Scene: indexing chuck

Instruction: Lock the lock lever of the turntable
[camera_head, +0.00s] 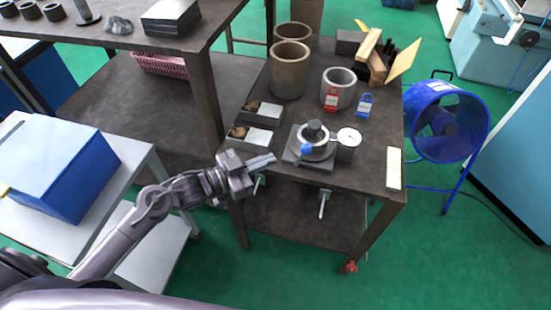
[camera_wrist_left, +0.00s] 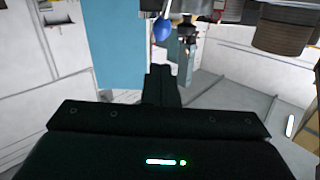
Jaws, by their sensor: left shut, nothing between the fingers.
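The turntable (camera_head: 315,152) is a round grey chuck on a dark square base near the front of the dark workbench. Its lock lever carries a blue ball knob (camera_head: 306,149) on the turntable's front-left side. A blue knob also shows near the top of the left wrist view (camera_wrist_left: 163,30). My left gripper (camera_head: 268,159) is shut and empty. It is left of the turntable, pointing right toward it, and appears apart from the blue knob. My right gripper is not in view.
A dial gauge (camera_head: 348,138) stands right of the turntable. Two small trays (camera_head: 262,136) lie to its left. A red padlock (camera_head: 331,98) and a blue padlock (camera_head: 364,105) stand behind. Large cylinders (camera_head: 290,70) are at the back. A pale strip (camera_head: 394,168) lies at the right edge.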

